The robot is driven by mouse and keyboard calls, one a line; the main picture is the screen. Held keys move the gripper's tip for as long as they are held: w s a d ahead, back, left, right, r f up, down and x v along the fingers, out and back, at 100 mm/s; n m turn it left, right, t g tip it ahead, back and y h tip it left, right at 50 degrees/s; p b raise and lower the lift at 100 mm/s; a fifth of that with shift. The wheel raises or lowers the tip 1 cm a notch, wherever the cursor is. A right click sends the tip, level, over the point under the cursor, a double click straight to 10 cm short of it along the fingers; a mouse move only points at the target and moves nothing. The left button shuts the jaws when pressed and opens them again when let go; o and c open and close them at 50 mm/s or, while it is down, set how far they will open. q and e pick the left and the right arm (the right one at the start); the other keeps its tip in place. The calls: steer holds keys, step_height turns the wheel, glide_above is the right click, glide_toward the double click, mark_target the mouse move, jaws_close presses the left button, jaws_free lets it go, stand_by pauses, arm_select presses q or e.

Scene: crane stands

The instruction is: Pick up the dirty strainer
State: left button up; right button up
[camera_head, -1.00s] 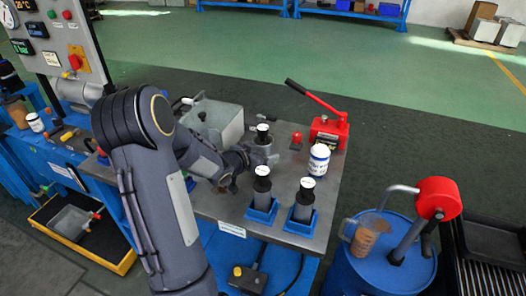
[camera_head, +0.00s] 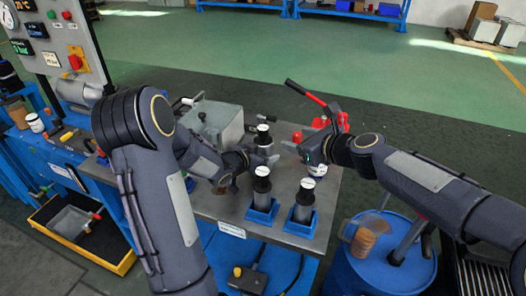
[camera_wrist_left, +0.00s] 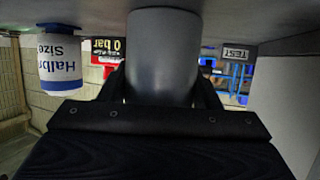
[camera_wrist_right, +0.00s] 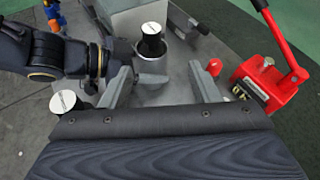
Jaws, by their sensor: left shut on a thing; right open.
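A black cylinder with a white slotted top (camera_head: 263,134) stands upright in a grey cylindrical housing (camera_head: 262,150) on the bench. It also shows in the right wrist view (camera_wrist_right: 151,38), but I cannot tell whether it is the dirty strainer. My left gripper (camera_head: 258,158) is shut on the grey housing, which fills the jaws in the left wrist view (camera_wrist_left: 163,55). My right gripper (camera_head: 300,145) is open and empty, right of the housing; in its wrist view the fingers (camera_wrist_right: 160,85) are apart, with the housing beyond and between them. Two similar black, white-topped pieces (camera_head: 261,185) (camera_head: 304,198) stand in blue holders in front.
A grey metal box (camera_head: 215,122) stands behind the housing. A red hand pump (camera_wrist_right: 270,85) is at the back right. A white bottle (camera_wrist_left: 60,62) stands near my right gripper. A brown mesh cylinder (camera_head: 362,240) sits over the blue drum (camera_head: 365,275).

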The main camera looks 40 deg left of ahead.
mark_target(266, 134)
steer(key=shift+m, duration=0.7)
steer(key=x, duration=0.3)
steer(key=s+x, duration=0.1)
steer(key=x, duration=0.5)
steer(key=shift+s+a+f, duration=0.15)
steer(key=shift+s, duration=0.15)
steer(key=shift+x, duration=3.2)
jaws_close()
